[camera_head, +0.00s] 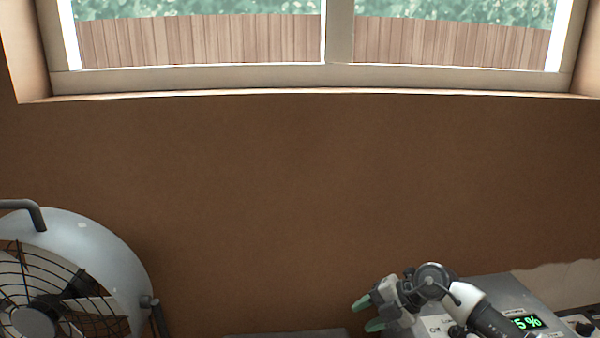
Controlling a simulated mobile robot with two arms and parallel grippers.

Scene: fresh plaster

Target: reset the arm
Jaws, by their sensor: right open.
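My right gripper (367,314) is at the lower right, with green fingertips apart and nothing between them. It points left, and its arm comes in from the lower right. It is in front of a grey box-shaped device (507,291) and hides part of its top. The device has a green lit display (527,322) reading a percentage, partly covered by my arm. My left gripper is not in view.
A large round fan (93,246) with a metal housing and wire grille stands at the lower left. A brown plaster wall (290,190) fills the middle, below a window (338,50) with a sill. A grey surface edge (285,334) shows at the bottom.

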